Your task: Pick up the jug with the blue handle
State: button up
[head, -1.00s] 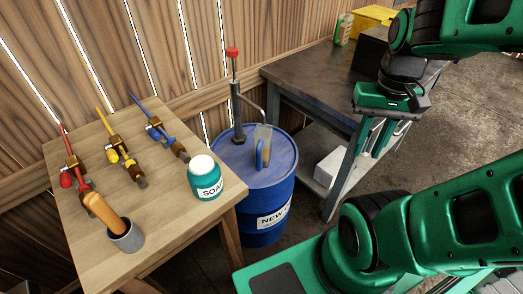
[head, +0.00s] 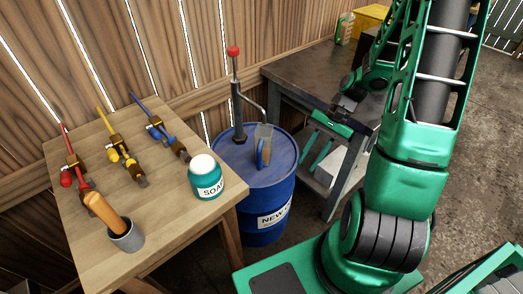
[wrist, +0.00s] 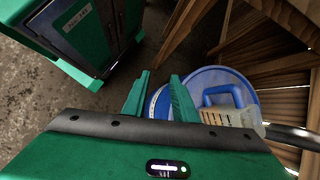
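The jug (head: 267,136) is clear with a blue handle (head: 261,152) and stands on top of the blue drum, below the pump spout. In the wrist view the jug (wrist: 236,118) shows to the right of my fingers, its blue handle (wrist: 222,91) facing up in the picture. My gripper (head: 311,156) is to the right of the jug and apart from it, in front of the dark bench. In the wrist view my gripper (wrist: 160,80) has its two green fingers spread with nothing between them.
The blue drum (head: 255,190) carries a pump with a red knob (head: 232,50). A wooden table (head: 150,215) at left holds a soap jar (head: 205,177), a brush in a cup (head: 126,237) and several valves. The dark bench (head: 310,75) stands at right, near my arm.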

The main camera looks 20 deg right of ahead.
jog(key=w+a+f+m+t+y, duration=0.5)
jog(key=w+f+m+t+y, duration=0.35)
jog(key=w+m+y, duration=0.2)
jog(key=w+x, duration=0.1)
jog(key=x, duration=1)
jog(key=shift+w+r+m+t+h, duration=0.2)
jog(key=shift+r+m+t+h, duration=0.15)
jog(key=shift+r+h, duration=0.1)
jog(key=shift+d, duration=0.1)
grip_shut()
